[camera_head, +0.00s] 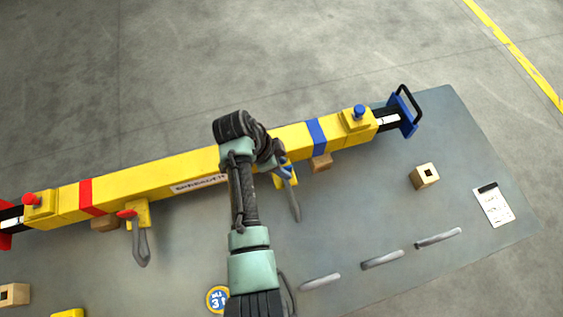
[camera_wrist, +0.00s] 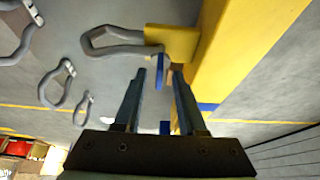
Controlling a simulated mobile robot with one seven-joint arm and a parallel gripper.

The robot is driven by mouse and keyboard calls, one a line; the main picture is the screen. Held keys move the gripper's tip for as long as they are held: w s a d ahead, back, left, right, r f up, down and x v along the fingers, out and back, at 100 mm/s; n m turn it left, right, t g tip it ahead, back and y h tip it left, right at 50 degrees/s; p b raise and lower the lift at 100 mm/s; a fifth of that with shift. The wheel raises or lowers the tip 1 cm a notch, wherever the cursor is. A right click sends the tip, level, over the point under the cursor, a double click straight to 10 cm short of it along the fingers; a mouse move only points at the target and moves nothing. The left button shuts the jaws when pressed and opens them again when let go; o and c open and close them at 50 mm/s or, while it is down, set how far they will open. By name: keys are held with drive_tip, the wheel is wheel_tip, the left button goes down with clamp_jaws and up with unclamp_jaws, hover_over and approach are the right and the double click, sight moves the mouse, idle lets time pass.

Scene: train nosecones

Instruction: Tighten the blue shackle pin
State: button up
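The blue shackle pin (camera_head: 286,171) sits at a yellow lug under the yellow beam, with a grey shackle (camera_head: 294,203) hanging from it. In the wrist view the pin's blue head (camera_wrist: 160,63) shows edge-on beside the yellow lug (camera_wrist: 172,42), and the grey shackle (camera_wrist: 100,50) extends left. My gripper (camera_wrist: 159,72) is open, its two fingers apart on either side of the blue head. A gap shows at the left finger; contact at the right finger cannot be told.
The yellow beam (camera_head: 160,180) spans the grey mat. A red shackle pin (camera_head: 127,213) with its shackle (camera_head: 141,246) is on the left. Wooden blocks, several grey bars and a paper card (camera_head: 493,204) lie around. A blue knob (camera_head: 359,111) stands on the beam's right end.

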drive_tip(key=shift+r, duration=0.1)
drive_tip(key=b+v, duration=0.1)
drive_tip(key=v, duration=1.1)
drive_tip(key=shift+a+r+b, duration=0.15)
drive_tip(key=shift+r+b, duration=0.2)
drive_tip(key=shift+r, duration=0.05)
